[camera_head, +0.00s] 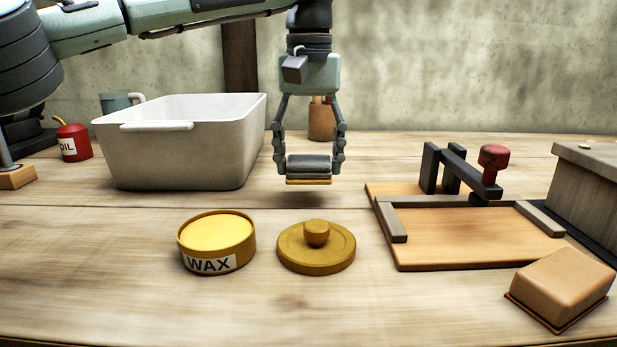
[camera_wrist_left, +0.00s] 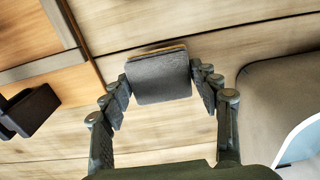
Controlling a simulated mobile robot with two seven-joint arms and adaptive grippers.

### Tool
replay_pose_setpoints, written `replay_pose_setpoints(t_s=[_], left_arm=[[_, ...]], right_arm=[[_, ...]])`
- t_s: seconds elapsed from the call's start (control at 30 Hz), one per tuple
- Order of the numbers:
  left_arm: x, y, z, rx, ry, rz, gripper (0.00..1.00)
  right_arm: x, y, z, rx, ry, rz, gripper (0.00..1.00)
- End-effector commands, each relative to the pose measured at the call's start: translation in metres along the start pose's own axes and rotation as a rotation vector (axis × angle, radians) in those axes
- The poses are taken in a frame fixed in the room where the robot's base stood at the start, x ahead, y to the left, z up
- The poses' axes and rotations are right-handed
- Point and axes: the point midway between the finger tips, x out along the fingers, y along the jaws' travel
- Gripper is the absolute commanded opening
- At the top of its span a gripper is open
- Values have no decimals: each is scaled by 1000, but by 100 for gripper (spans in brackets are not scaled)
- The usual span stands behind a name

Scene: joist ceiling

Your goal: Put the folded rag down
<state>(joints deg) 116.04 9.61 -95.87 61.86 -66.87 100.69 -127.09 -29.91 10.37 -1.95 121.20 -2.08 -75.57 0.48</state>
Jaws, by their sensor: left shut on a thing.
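The folded rag (camera_head: 308,165) is a dark grey pad with a thin yellow-tan layer along its underside. My left gripper (camera_head: 309,160) is shut on it, with one finger at each side. The rag hangs level a little above the workbench (camera_head: 150,295), with a shadow below it. In the left wrist view the rag (camera_wrist_left: 160,80) sits between the fingertips of my left gripper (camera_wrist_left: 160,84), over bare planks. My right gripper is out of view.
A white basin (camera_head: 165,160) stands left of the rag. In front are an open wax tin (camera_head: 210,264) and a round knobbed lid (camera_head: 300,258). A clamp board (camera_head: 470,240) and a tan block (camera_head: 565,282) are on the right. Bare bench lies under the rag.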

Motion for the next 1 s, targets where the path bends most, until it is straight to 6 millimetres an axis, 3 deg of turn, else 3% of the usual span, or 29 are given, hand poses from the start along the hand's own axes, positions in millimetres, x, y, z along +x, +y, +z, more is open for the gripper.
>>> replay_pose_setpoints(t_s=[0.23,0.6,0.63,0.7,0.8,1.0], left_arm=[[34,-1,1,1,-2,-1,33],[39,-1,1,1,-2,0,33],[40,-1,1,0,-2,0,62],[39,-1,1,0,-1,0,71],[39,-1,1,0,-1,0,82],[39,-1,1,1,-1,0,82]], right_arm=[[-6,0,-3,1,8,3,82],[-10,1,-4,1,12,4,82],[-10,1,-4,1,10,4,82],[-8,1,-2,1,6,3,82],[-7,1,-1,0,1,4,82],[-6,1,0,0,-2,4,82]])
